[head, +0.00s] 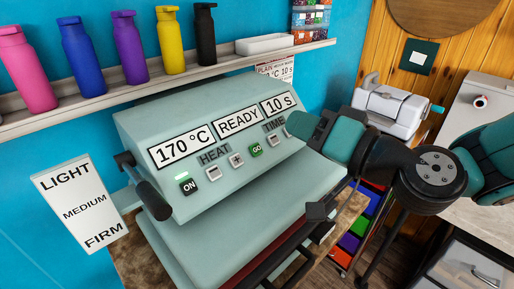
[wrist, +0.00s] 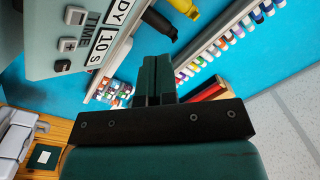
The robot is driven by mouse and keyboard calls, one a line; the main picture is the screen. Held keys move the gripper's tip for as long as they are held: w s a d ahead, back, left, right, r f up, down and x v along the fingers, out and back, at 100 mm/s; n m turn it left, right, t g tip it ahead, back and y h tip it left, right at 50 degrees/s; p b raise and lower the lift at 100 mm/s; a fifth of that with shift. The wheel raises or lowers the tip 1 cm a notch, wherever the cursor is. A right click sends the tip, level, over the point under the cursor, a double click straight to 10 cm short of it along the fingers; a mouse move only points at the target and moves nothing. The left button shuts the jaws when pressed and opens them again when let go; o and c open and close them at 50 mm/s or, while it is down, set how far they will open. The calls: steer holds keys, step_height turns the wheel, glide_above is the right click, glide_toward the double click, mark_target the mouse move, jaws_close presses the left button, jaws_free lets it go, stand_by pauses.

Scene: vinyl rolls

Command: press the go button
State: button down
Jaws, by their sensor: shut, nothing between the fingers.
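The green GO button (head: 257,150) sits on the sloped front of a pale green heat press (head: 150,120), between the HEAT and TIME buttons. My gripper (head: 291,123) is shut and empty, at the right end of the panel, right of and a little above GO in the head view. It hides part of the TIME area; I cannot tell if it touches the panel. The displays read 170 °C, READY and 10 s. The wrist view shows the shut fingers (wrist: 158,80) and the TIME buttons (wrist: 67,45); GO is not visible there.
A black lever handle (head: 152,198) sticks out at the left. A shelf (head: 130,83) with several bottles runs behind the press. A white machine (head: 390,108) stands at the right.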

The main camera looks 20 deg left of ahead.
mark_target(256, 150)
steer(key=w+a+f, duration=0.2)
steer(key=a+f, duration=0.3)
steer(key=f, duration=0.1)
steer(key=shift+w+a+f, duration=0.15)
steer(key=shift+w+a, duration=0.05)
steer(key=shift+a, duration=0.15)
steer(key=shift+b, duration=0.35)
stand_by(1.8)
steer(key=shift+w+a+f, duration=0.1)
steer(key=shift+a+f, duration=0.2)
